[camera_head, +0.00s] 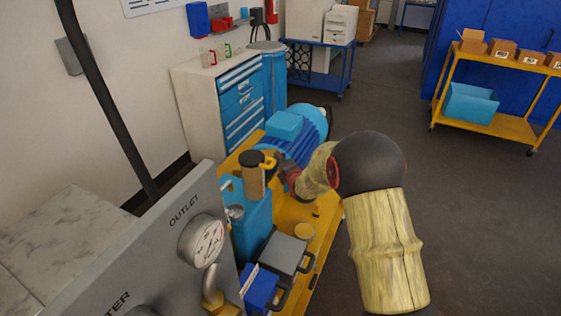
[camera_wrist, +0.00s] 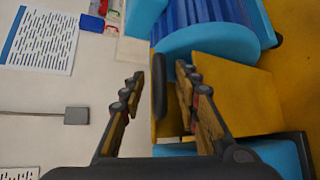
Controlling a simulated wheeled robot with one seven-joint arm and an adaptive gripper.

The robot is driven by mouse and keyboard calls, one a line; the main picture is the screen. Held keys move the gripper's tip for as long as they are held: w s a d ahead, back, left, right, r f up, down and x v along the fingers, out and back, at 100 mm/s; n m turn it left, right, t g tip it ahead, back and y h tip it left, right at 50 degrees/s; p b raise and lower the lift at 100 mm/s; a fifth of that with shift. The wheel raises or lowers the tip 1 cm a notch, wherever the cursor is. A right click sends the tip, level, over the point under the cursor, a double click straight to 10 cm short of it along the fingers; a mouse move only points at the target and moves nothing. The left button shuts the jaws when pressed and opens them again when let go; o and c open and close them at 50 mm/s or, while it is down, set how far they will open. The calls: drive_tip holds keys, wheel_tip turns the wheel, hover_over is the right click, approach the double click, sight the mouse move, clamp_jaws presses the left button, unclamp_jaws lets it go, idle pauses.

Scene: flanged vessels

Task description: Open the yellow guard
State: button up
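The yellow guard (camera_wrist: 232,88) shows in the wrist view as a box-like yellow panel beside the blue motor. A dark upright bar (camera_wrist: 158,85), which looks like its handle, stands at its left edge. My gripper (camera_wrist: 155,95) is open, with one finger on each side of the bar. The bar is closer to the right finger, and I cannot tell whether they touch. In the head view my gripper (camera_head: 278,170) reaches in from the right beside the motor and hides part of the guard area.
The blue motor (camera_head: 298,140) lies behind my gripper. A brown cylinder (camera_head: 253,178) and a grey panel with an outlet gauge (camera_head: 203,240) stand to the left. A white drawer cabinet (camera_head: 205,95) is behind. Open floor lies to the right, before a yellow cart (camera_head: 480,118).

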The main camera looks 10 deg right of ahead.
drive_tip(key=v, duration=1.2)
drive_tip(key=shift+w, duration=0.1)
drive_tip(key=shift+c, duration=0.2)
